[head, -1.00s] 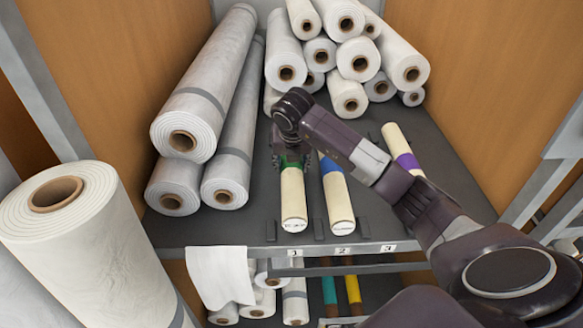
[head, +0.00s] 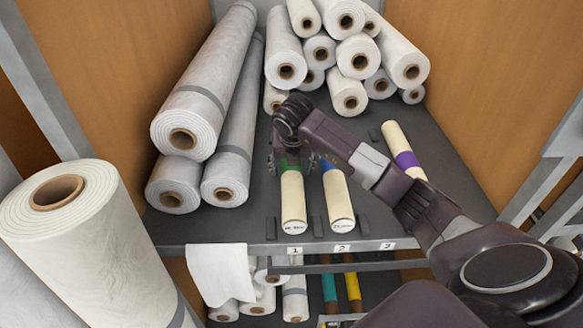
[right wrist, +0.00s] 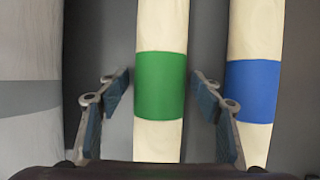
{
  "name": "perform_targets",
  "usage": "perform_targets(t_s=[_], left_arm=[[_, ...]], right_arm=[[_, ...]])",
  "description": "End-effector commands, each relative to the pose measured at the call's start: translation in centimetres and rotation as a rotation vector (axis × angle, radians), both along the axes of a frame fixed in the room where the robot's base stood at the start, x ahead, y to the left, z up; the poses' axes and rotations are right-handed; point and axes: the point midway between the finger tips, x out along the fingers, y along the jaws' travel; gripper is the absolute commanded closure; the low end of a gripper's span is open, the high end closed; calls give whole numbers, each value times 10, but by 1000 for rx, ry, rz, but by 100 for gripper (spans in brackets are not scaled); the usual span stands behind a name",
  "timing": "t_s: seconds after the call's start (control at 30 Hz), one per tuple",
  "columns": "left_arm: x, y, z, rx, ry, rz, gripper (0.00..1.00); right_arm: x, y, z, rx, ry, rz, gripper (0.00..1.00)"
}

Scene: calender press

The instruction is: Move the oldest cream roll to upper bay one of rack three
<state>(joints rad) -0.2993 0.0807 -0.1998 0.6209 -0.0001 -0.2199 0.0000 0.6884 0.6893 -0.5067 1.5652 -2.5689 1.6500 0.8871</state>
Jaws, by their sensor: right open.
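A cream roll with a green band (head: 293,200) lies on the upper shelf behind label 1 (head: 295,251); the band fills the middle of the right wrist view (right wrist: 160,85). A cream roll with a blue band (head: 338,200) lies behind label 2 (head: 342,248). A cream roll with a purple band (head: 405,157) lies farther back on the right. Writing on the front ends is too small to read. My right gripper (head: 292,163) is open, with its fingers on either side of the green band and gaps showing. My left gripper is not in view.
Large grey-white rolls (head: 205,90) lie left of the cream rolls. Several white rolls (head: 350,60) are stacked behind. Low dark stops flank the cream rolls. A big roll (head: 80,230) stands at front left. A white cloth (head: 220,275) hangs over the shelf edge (head: 200,252).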

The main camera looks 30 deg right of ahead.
Motion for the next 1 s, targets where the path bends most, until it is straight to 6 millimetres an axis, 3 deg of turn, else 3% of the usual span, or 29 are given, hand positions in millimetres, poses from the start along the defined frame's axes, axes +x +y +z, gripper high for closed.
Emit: perform_targets(t_s=[0.6, 1.0], left_arm=[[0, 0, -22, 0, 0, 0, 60], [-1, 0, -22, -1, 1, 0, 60]], right_arm=[[-35, 22, 101, -1, -3, 0, 40], [-39, 24, 112, 0, 0, 0, 40]])
